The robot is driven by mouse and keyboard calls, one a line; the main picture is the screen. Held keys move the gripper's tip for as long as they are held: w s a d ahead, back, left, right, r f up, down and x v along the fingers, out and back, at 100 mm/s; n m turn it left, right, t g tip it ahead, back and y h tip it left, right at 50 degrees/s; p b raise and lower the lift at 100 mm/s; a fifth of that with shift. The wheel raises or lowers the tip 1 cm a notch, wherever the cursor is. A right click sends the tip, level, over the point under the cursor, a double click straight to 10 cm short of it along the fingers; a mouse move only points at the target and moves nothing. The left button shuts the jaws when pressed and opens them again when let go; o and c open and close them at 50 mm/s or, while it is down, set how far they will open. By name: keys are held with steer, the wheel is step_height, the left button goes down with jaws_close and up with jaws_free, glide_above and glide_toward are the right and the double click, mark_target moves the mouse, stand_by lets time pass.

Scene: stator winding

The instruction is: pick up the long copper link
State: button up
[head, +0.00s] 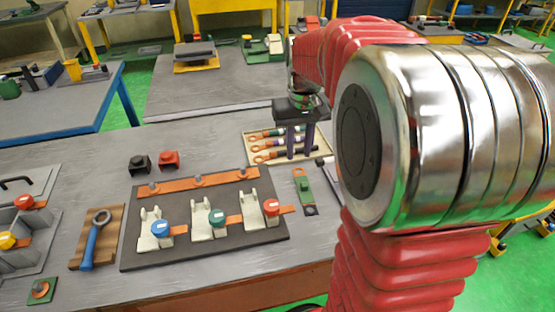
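My gripper (299,155) points down over the tray right of and behind the board, away from the link. Its two dark fingers are apart, with a gap between them, and I see nothing held. The fingertips hide part of the tray. I cannot tell their exact height above it.
The light tray (256,160) holds several leads with orange ring ends. Pale clamps with blue, green and red caps stand on the board in front of the link. Black (140,163) and red (169,159) blocks sit behind it. A blue-handled wrench (90,245) lies left.

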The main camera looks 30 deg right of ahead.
glide_above(305, 184)
step_height(305, 184, down, 2)
steer(key=shift+f+g, duration=0.15)
steer(key=shift+g, duration=0.25)
steer(key=shift+f, duration=4.3)
steer(key=shift+f, duration=2.6)
steer(key=shift+c, duration=0.4)
jaws_close()
